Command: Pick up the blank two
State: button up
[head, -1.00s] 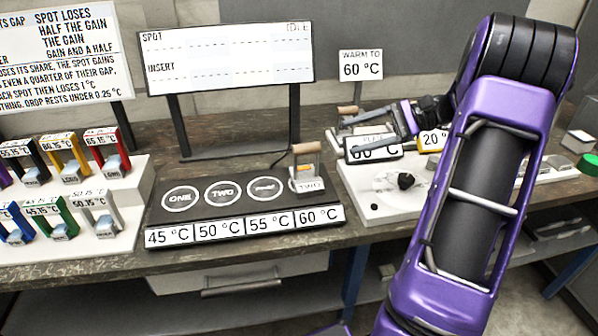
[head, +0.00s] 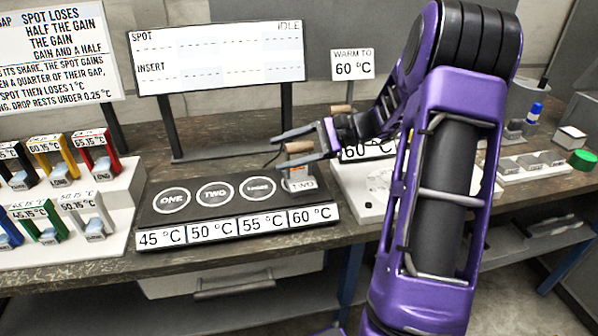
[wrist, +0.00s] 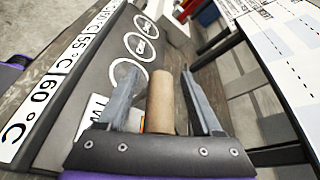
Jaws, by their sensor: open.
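The blank two (head: 301,184), a small block with a "TWO" label and a wooden handle on top, stands at the right end of the dark heating plate, above the 60 °C mark. My gripper (head: 281,147) is open, with its fingers pointing left at the height of the handle. In the wrist view the wooden handle (wrist: 160,102) lies between the two open fingers of my gripper (wrist: 158,76), with a gap visible on its right side. The block below the handle is mostly hidden there.
The heating plate (head: 150,215) carries round spots and labels from 45 to 60 °C. A white stand (head: 122,205) with coloured holders is at left. A display (head: 220,60) stands behind. A white base (head: 372,212) and a 60 °C sign (head: 352,66) are at right.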

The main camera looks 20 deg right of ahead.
jog(key=shift+a+f, duration=0.1)
jog(key=shift+a, duration=0.15)
grip_shut()
jog(key=shift+w, duration=0.1)
dwell(1.2)
